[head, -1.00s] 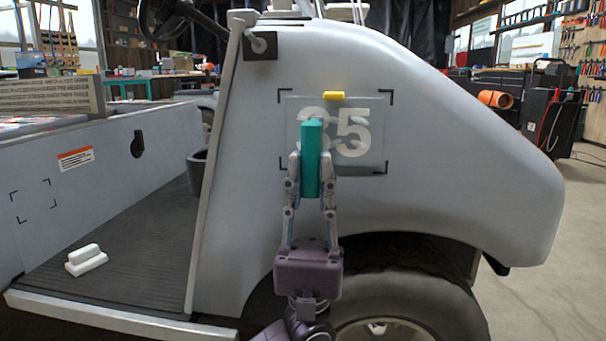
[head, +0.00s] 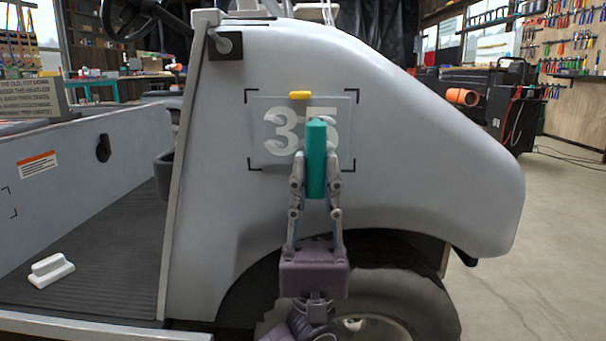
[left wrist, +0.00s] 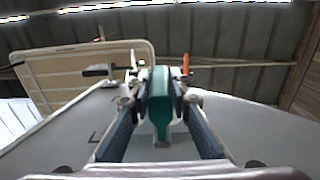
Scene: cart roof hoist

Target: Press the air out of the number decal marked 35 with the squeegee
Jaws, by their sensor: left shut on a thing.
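The number decal marked 35 (head: 283,150) is a pale sheet on the grey cart side, inside black corner marks, with a yellow tab (head: 299,95) at its top edge. Faint rounded shapes show around the digits; I cannot tell clearly whether they are air bubbles. My left gripper (head: 316,168) is shut on the teal squeegee (head: 316,145), held upright in front of the decal and covering part of the 5. Whether its edge touches the decal is hidden. The left wrist view shows the squeegee (left wrist: 160,98) between the fingers. My right gripper is not in view.
A white block with a handle (head: 50,269) lies on the cart's ribbed floor (head: 110,245) at left. A steering wheel (head: 130,15) is at upper left. The concrete floor at right is open.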

